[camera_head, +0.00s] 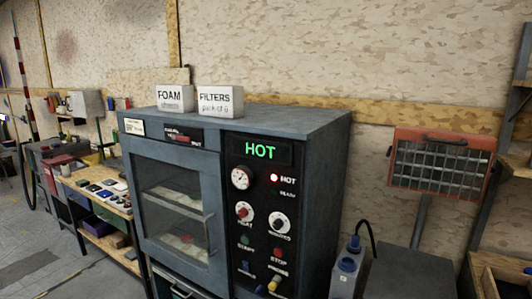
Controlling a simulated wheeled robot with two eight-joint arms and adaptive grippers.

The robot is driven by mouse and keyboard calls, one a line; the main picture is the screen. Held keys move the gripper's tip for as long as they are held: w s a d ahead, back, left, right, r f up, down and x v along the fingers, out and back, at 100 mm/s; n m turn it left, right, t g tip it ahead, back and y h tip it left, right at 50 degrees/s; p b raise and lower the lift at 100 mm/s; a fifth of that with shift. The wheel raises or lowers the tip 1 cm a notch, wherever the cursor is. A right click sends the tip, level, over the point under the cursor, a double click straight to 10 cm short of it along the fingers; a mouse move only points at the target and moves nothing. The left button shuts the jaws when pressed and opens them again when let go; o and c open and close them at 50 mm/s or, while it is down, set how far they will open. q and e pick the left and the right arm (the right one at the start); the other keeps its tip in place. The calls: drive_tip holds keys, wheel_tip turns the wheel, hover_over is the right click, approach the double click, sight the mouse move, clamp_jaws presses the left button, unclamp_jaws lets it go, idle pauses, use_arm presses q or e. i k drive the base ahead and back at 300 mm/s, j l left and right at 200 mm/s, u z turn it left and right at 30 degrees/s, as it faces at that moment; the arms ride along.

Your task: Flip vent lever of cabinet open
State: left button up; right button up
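The grey cabinet (320,190) stands in the middle, with a glass-windowed door (180,205) that is shut. Two shelves with small items show behind the glass. Its black control panel (262,200) has a green "HOT" display (262,151), a lit red lamp (273,177), a gauge (240,179) and two knobs. Small switches (248,267) and a yellow-tipped part (273,286) sit at the panel's bottom, near the picture's edge. A black and red fitting (183,136) is above the door; its lettering is too small to read. I cannot tell which part is the vent lever. Neither gripper is in view.
White boxes marked "FOAM" (173,100) and "FILTERS" (220,101) stand on the cabinet. A workbench (100,195) with small parts is at left. A blue-grey canister (347,265) and an orange-framed heater-like unit (440,163) are at right. Open floor (35,265) shows at lower left.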

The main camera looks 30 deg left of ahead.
sight(180, 137)
drive_tip(key=u, duration=1.65)
